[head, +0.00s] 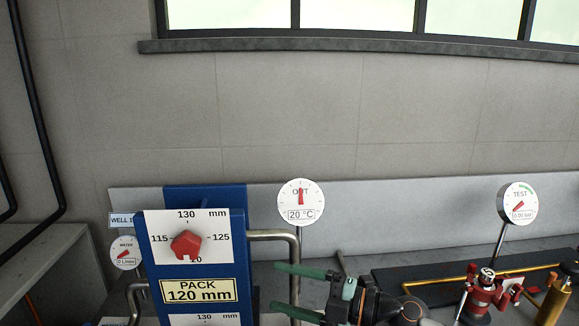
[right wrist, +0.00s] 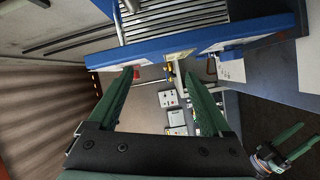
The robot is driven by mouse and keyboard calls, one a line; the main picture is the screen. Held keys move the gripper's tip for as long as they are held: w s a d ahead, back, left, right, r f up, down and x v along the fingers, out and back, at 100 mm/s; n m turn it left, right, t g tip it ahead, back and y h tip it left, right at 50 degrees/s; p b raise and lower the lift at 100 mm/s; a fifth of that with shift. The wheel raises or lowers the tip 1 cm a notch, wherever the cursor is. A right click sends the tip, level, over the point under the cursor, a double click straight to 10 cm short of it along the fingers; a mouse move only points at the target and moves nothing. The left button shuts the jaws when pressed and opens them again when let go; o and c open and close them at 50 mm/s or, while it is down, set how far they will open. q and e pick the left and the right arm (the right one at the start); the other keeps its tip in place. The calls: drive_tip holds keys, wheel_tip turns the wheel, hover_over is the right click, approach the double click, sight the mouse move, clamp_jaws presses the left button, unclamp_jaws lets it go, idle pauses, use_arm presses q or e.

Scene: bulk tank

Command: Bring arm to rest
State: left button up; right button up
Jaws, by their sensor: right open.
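My right gripper (head: 277,286) shows in the head view at bottom centre. Its two green fingers are spread and point left, with nothing between them, beside the blue panel (head: 237,300). In the right wrist view the same gripper (right wrist: 158,72) is open and empty. At the lower right of that view another green-fingered gripper (right wrist: 308,136), my left one, stands with its fingers apart and empty. The left arm is not visible in the head view.
A red knob (head: 186,244) sits on the panel's white dial. A bent metal pipe (head: 292,236) rises close by the right gripper. A 20 °C gauge (head: 301,203) stands behind. Red valve fittings (head: 483,293) and a TEST gauge (head: 518,203) are at the right.

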drive_tip(key=d+r+m+t+h, duration=0.2)
drive_tip(key=d+m+t+h, duration=0.55)
drive_tip(key=m+t, duration=0.65)
drive_tip(key=s+d+f+m+g+h, duration=0.4)
drive_tip(key=d+f+m+h, duration=0.5)
drive_tip(key=d+f+m, duration=0.15)
drive_tip(key=s+d+f+m+g, duration=0.1)
drive_tip(key=s+f+g, duration=0.35)
drive_tip(key=s, duration=0.35)
drive_tip(key=s+d+f+g, duration=0.1)
drive_tip(key=s+f+g, duration=0.35)
drive_tip(key=s, duration=0.35)
drive_tip(key=s+d+f+m+g, duration=0.1)
drive_tip(key=s+d+f+g, duration=0.15)
drive_tip(key=s+f, duration=0.45)
drive_tip(key=w+a+f+t+y, duration=0.2)
drive_tip(key=a+f+t, duration=0.2)
drive_tip(key=f, duration=0.6)
drive_tip(key=shift+w+a, duration=0.3)
drive_tip(key=shift+a, duration=0.35)
drive_tip(key=shift+t, duration=0.25)
